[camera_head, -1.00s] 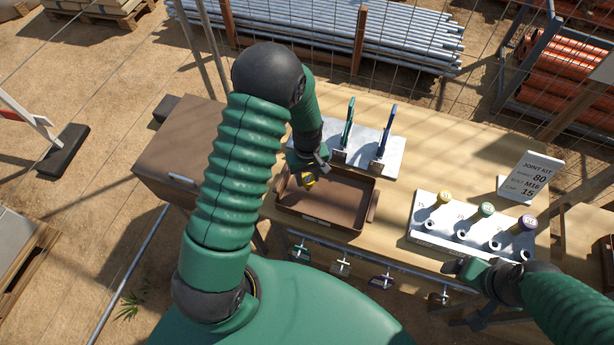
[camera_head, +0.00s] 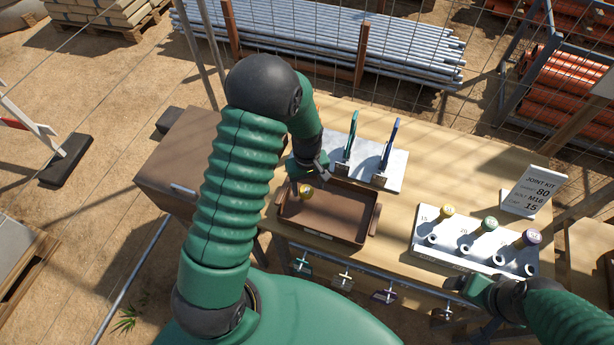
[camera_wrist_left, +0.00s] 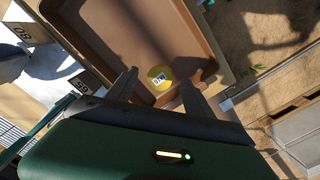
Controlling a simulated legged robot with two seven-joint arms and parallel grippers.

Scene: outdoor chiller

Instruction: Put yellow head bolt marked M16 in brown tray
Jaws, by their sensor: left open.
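The brown tray (camera_head: 358,240) sits on the wooden table, left of centre in the head view; its wall also shows in the left wrist view (camera_wrist_left: 215,45). A yellow head bolt (camera_head: 305,191) is inside the tray near its back left corner. In the left wrist view its round yellow head (camera_wrist_left: 160,77) carries a white label, too small to read surely. My left gripper (camera_head: 311,176) is over that corner, open, with its fingertips (camera_wrist_left: 157,88) on either side of the head, apart from it. My right gripper (camera_head: 462,284) is at the white rack's front edge; its jaws are unclear.
A white rack (camera_head: 425,240) holds yellow, green and purple capped pieces on the right. A sign (camera_head: 530,190) reads joint kit, 80, M16, 15. A grey stand (camera_head: 395,165) with green and blue tools is behind the tray. Small tagged valve-like pieces (camera_head: 343,282) hang along the front.

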